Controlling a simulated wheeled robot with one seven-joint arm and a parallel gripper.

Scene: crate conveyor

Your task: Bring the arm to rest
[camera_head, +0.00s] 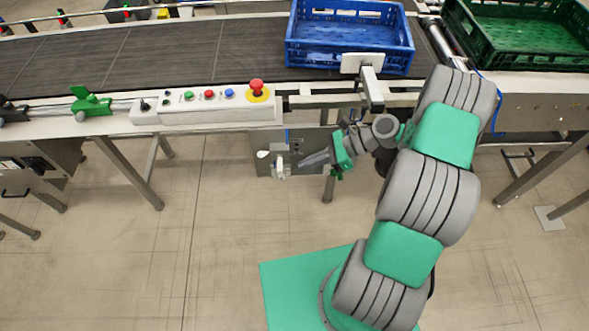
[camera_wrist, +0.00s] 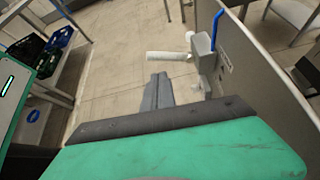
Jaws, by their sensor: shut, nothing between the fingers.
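My gripper (camera_head: 312,160) is below the front edge of the conveyor, at the end of my bent arm. Its grey fingers are together with nothing between them, and they show as a narrow closed pair in the wrist view (camera_wrist: 159,86). The fingertips point toward a white handle (camera_wrist: 166,56) on a switch unit with a blue lever (camera_wrist: 217,25). A small gap seems to separate the fingertips from the handle. In the head view the white handle (camera_head: 278,168) sits left of the fingertips, before a grey panel (camera_head: 262,150).
A blue crate (camera_head: 350,52) stands on the dark conveyor belt (camera_head: 170,50). A green crate (camera_head: 525,40) is at the upper right. A control strip with coloured buttons and a red emergency stop (camera_head: 257,88) runs along the conveyor's front. Open floor (camera_head: 110,260) lies at the lower left.

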